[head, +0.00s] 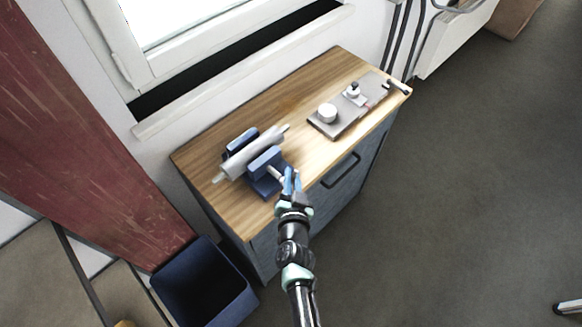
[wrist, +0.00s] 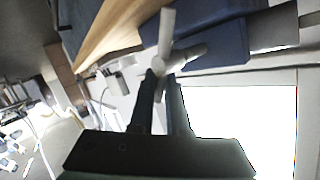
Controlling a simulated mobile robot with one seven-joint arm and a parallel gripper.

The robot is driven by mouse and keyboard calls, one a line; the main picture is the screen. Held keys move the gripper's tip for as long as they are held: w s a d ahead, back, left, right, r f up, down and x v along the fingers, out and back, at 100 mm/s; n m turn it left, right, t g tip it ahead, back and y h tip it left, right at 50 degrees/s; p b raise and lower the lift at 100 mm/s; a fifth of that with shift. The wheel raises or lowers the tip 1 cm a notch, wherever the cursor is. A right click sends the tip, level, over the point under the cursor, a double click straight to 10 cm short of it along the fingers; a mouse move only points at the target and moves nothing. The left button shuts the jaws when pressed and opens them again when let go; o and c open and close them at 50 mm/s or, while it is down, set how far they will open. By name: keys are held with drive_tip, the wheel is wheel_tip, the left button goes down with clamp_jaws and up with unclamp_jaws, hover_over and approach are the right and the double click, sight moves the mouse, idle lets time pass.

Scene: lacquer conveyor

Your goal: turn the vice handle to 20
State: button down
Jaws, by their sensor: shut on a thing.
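The blue vice (head: 265,165) stands on the left part of the wooden cabinet top, with a grey cylindrical piece (head: 247,158) lying between its jaws. My gripper (head: 290,182) is at the front of the vice, by the screw end. In the wrist view the vice handle (wrist: 166,38) is a pale bar crossing the end of the vice screw (wrist: 186,58). My gripper (wrist: 161,82) is shut on the lower part of this bar. The blue vice body (wrist: 212,45) shows behind it. I cannot read any scale or number on the vice.
A grey plate fixture (head: 348,110) with a white round piece (head: 327,113) lies at the right of the cabinet top (head: 205,160). A dark blue open bin (head: 205,285) stands on the floor at left. A window sill (head: 240,75) runs behind. The floor (head: 450,180) at right is clear.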

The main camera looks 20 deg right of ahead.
drive_tip(key=shift+m+g+y+p, duration=0.4)
drive_tip(key=shift+g+y+p, duration=0.1)
drive_tip(key=shift+p, duration=0.35)
drive_tip(key=shift+d+f+m+p, duration=0.1)
drive_tip(key=shift+d+m+p, duration=0.2)
drive_tip(key=shift+p, duration=0.15)
drive_tip(key=shift+w+m+g+y+p, duration=0.1)
drive_tip(key=shift+m+g+y+p, duration=0.2)
drive_tip(key=shift+g+y+p, duration=0.25)
drive_tip(key=shift+d+f+m+g+y+p, duration=0.15)
drive_tip(key=shift+f+m+g+y, duration=0.15)
drive_tip(key=shift+y, duration=0.3)
drive_tip(key=shift+f+m+g+y+p, duration=0.15)
drive_tip(key=shift+f+m+g+y, duration=0.1)
drive_tip(key=shift+m+y, duration=0.25)
drive_tip(key=c, duration=0.9)
unclamp_jaws()
drive_tip(key=shift+r, duration=0.1)
